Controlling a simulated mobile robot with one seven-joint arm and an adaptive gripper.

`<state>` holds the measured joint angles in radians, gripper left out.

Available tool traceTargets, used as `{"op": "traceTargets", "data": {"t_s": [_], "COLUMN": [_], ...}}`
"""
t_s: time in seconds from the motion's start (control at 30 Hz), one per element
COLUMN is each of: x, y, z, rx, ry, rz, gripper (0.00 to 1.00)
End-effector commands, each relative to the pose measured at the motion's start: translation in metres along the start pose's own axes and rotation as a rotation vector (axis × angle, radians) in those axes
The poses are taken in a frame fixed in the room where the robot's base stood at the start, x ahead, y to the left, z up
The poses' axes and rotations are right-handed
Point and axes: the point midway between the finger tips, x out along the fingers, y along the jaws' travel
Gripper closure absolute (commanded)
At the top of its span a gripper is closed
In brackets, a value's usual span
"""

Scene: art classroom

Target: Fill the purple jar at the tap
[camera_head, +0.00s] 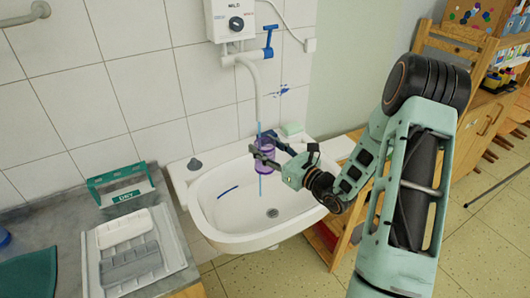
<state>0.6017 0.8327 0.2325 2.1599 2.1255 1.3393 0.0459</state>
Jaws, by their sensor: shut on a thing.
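The purple jar (263,158) is held over the white sink (213,213), under the tap's spout (260,108). My gripper (268,153) is shut on the jar, coming in from the right. A blue stream of water runs from the spout down to the jar. More blue shows below the jar, towards the basin. The tap's blue lever (269,42) is on the wall above, beside the white heater box (229,20). The level inside the jar is too small to make out.
A green rack marked DRY (122,186) and pale trays (128,246) are on the grey counter at left. A light-green soap bar (291,129) sits on the sink's back edge. A wooden shelf unit (490,100) stands at right.

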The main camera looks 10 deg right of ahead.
Motion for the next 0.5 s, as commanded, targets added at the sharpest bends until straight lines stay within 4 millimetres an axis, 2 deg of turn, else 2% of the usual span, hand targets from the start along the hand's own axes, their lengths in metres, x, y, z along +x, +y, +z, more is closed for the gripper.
{"op": "traceTargets", "data": {"t_s": [0.17, 0.5], "x": [0.004, 0.025], "y": [-0.002, -0.014], "z": [0.000, -0.001], "rx": [-0.002, -0.001], "ry": [-0.002, -0.001], "rz": [0.001, 0.001], "gripper": [0.80, 0.80]}}
